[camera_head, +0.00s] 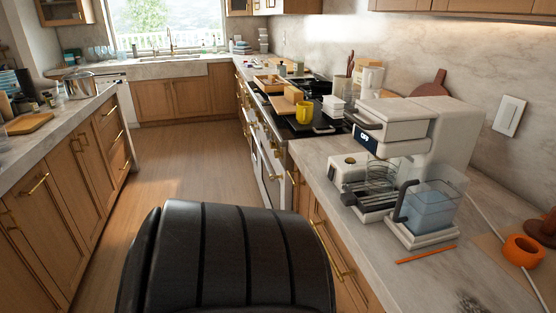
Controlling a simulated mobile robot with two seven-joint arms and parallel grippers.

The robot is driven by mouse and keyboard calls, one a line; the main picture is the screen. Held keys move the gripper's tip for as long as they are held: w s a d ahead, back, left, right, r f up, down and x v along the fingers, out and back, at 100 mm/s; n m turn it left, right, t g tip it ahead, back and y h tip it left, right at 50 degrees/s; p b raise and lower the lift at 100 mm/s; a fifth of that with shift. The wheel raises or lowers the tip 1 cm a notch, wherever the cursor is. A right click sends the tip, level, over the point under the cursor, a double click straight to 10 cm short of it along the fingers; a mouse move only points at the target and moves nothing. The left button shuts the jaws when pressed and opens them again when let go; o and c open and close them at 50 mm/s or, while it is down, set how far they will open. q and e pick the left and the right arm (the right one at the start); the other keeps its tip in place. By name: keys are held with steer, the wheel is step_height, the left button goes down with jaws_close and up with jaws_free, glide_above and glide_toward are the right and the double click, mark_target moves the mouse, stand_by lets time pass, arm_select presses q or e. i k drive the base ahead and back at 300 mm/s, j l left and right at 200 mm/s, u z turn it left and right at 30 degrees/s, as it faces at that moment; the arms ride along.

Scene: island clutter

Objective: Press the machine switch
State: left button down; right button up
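The white coffee machine (452,125) stands on the right counter. A dark panel (366,139) with light lettering, apparently "OFF", is on its front. I cannot clearly make out a separate switch on the machine. A glass carafe (381,175) sits under its head, and a clear water container (436,206) stands at its front right. Neither of my grippers is in view.
The marble right counter (350,152) carries an orange pencil-like stick (426,254), an orange ring-shaped holder (521,250) and a white cord. A wall switch plate (509,115) is behind. A yellow mug (304,111) stands by the stove. The wooden floor aisle (190,165) is clear.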

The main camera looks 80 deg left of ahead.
mark_target(331, 171)
steer(key=j+u, duration=0.35)
steer(key=j, duration=0.75)
steer(key=j+u, duration=0.35)
steer(key=j, duration=0.75)
